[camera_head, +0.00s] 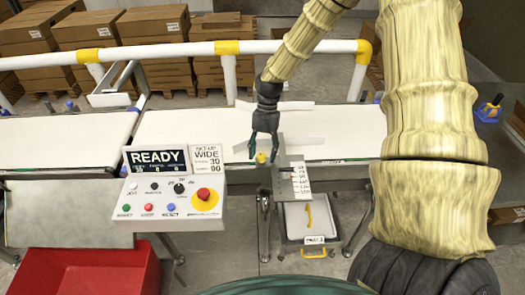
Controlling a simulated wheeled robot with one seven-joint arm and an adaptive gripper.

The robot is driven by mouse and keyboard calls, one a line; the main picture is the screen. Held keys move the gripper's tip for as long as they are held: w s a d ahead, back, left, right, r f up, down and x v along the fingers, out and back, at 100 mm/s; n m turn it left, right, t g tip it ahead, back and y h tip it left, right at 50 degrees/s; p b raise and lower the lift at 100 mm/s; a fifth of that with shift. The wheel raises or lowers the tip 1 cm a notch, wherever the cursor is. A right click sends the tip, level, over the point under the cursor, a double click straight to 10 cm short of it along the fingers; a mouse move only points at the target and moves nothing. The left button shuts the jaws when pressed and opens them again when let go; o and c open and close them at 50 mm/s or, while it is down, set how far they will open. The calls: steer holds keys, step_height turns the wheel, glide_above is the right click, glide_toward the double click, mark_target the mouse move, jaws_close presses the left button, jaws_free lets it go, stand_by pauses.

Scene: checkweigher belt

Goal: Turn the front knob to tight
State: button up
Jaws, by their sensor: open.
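The front knob (261,158) looks like a small yellow knob at the front edge of the belt, beside a grey metal plate with a scale (294,181). My gripper (263,150) points down over the knob with its dark fingers apart, one on each side of it in the picture. I cannot tell whether the fingers touch the knob. The knob's pointer and the scale's markings are too small to read.
The control panel (174,188) with a "READY" screen and red stop button stands left. A white tray (305,222) is below, a red bin (80,270) lower left. A white-yellow barrier (185,50) runs behind.

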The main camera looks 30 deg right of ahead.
steer(key=shift+w+f, duration=0.4)
steer(key=shift+f, duration=0.05)
steer(key=shift+s+r, duration=0.15)
steer(key=shift+s, duration=0.1)
steer(key=shift+c, duration=1)
steer(key=shift+w, duration=0.1)
steer(key=c, duration=0.8)
